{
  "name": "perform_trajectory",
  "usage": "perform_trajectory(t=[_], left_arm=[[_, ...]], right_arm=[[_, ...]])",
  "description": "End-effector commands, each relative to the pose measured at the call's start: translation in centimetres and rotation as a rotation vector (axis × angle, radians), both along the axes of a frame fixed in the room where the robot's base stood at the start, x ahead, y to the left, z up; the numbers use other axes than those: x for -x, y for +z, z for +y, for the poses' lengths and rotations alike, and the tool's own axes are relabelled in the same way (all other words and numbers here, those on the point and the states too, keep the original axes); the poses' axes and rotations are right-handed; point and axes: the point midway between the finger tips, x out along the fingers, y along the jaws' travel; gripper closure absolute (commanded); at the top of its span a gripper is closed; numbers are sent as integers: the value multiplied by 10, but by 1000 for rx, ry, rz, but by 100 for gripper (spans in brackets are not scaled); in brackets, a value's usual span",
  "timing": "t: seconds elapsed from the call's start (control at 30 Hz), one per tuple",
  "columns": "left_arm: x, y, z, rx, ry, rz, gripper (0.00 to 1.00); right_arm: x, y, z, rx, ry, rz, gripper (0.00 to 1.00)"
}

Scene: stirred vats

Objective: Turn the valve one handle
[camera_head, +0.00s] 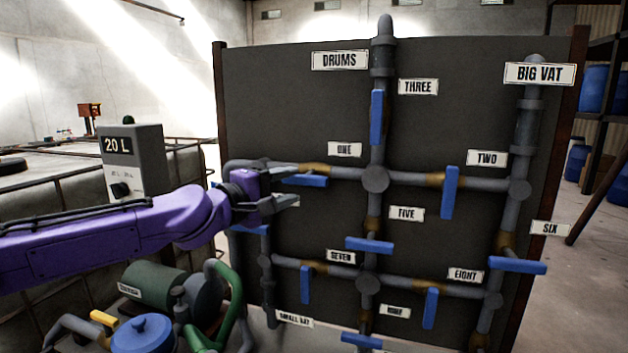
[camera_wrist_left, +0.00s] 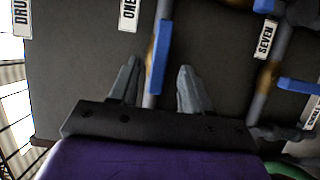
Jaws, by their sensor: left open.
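The valve one handle (camera_head: 312,181) is a blue bar lying along the horizontal grey pipe, just below the label ONE (camera_head: 345,149). My left gripper (camera_head: 293,186) comes in from the left with its two grey fingers open, one above and one below the handle's left part. In the left wrist view the blue handle (camera_wrist_left: 161,58) runs between the open fingertips (camera_wrist_left: 160,67), with a gap on each side. I cannot tell whether the fingers touch it. The gripper hides the handle's left end in the head view. My right gripper is not in view.
The dark panel (camera_head: 290,90) carries grey pipes and several other blue handles, including valve two (camera_head: 450,192) and valve five (camera_head: 369,245). A 20 L box (camera_head: 135,160) stands left behind my arm. A green pump (camera_head: 165,285) and a blue-lidded part (camera_head: 141,335) lie below it.

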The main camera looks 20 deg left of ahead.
Motion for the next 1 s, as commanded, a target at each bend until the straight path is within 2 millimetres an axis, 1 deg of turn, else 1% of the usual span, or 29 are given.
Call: perform_trajectory(t=[0.03,0.2,0.3,0.4,0.5,0.73,0.77,0.8,0.87,0.9,1.0], left_arm=[[-10,-4,-3,-2,4,2,52],[-42,-1,-15,-2,8,2,52],[-58,0,-22,0,8,2,52],[-69,0,-28,1,7,0,52],[-74,0,-31,1,6,0,52],[-74,0,-32,1,4,0,52],[-74,0,-32,1,4,0,62],[-74,0,-32,1,4,0,75],[-74,0,-32,1,4,0,94],[-74,0,-32,1,4,0,100],[-74,0,-32,1,4,0,100]], right_arm=[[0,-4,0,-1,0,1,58],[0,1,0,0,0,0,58],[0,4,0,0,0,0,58],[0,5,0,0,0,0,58],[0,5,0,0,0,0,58],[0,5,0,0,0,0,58],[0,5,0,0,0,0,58],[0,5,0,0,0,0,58],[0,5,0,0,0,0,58],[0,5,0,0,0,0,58],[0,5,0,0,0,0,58]])
